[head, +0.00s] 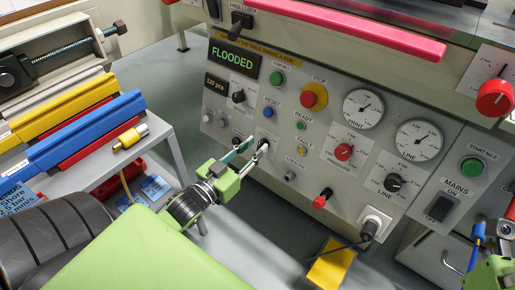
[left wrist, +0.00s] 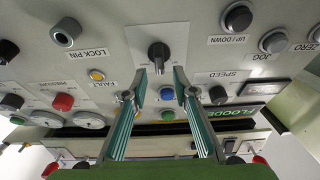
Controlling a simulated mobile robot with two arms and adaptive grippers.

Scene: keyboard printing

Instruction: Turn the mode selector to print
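The selector (head: 265,141), a dark knob on a pale plate low on the grey control panel, is partly hidden by my left gripper in the head view. In the left wrist view the selector knob (left wrist: 158,52) points along the picture's vertical; its plate's lettering is too small to read. My left gripper (head: 252,149) is at the panel in front of it. In the left wrist view its two teal fingers (left wrist: 160,75) are apart, one on each side just short of the knob, with no clear contact. Part of my right arm's end (head: 490,262) shows at the lower right; its fingers are unclear.
Close by are a blue reset button (head: 270,112), a yellow fault lamp (head: 302,150) and a lock pin (head: 290,176). A red-tipped lever (head: 321,201) and a plugged cable (head: 371,227) stick out to the right. The display (head: 233,60) reads FLOODED.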

